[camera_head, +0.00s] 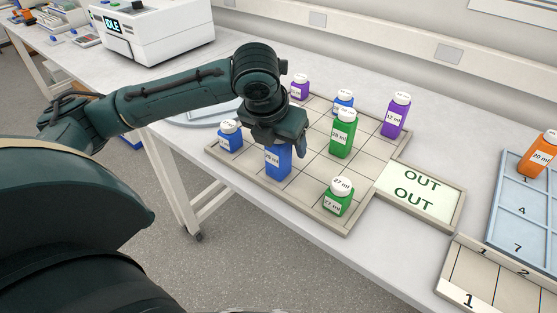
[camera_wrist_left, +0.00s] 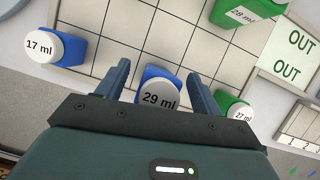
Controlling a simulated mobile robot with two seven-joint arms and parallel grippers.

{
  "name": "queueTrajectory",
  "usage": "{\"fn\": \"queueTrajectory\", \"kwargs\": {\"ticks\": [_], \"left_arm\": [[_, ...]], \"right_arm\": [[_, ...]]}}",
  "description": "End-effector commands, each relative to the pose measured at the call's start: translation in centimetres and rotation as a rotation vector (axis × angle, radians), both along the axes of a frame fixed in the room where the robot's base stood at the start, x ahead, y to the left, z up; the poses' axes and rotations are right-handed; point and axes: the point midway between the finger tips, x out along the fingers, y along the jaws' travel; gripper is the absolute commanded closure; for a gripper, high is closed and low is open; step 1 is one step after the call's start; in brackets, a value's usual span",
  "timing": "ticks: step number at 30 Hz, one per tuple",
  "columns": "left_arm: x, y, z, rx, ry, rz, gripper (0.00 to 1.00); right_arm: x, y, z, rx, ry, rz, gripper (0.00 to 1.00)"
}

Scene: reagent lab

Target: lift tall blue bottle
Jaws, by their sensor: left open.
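The tall blue bottle (camera_head: 278,163) stands upright on the gridded tray (camera_head: 320,221). Its white cap marked 29 ml (camera_wrist_left: 160,94) shows in the left wrist view. My left gripper (camera_head: 276,138) is open above the bottle from overhead, and hides its top in the head view. In the left wrist view the two fingers of my left gripper (camera_wrist_left: 158,88) stand on either side of the cap, with small gaps. My right gripper is not in view.
A short blue bottle (camera_head: 230,139) stands left on the tray, a tall green bottle (camera_head: 343,138) to the right, and a short green bottle (camera_head: 338,201) in front. Purple bottles (camera_head: 396,118) are farther back. The OUT panel (camera_head: 418,190) is clear.

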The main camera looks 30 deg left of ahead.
Motion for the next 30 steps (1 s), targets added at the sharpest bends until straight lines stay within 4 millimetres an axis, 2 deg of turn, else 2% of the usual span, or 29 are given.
{"fn": "queueTrajectory", "kwargs": {"ticks": [2, 21, 27, 30], "left_arm": [[-0.01, -0.01, 0.02, 0.000, 0.000, 0.000, 0.34], [-0.03, -0.01, 0.06, 0.000, 0.000, 0.001, 0.85], [-0.02, -0.01, 0.14, 0.000, 0.000, 0.001, 0.85], [0.03, -0.03, 0.90, -0.002, -0.002, 0.000, 0.85]], "right_arm": [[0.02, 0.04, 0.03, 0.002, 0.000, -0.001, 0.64], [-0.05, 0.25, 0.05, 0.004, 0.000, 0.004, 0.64], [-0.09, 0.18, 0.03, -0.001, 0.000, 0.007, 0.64], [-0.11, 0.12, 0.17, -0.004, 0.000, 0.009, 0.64]]}}
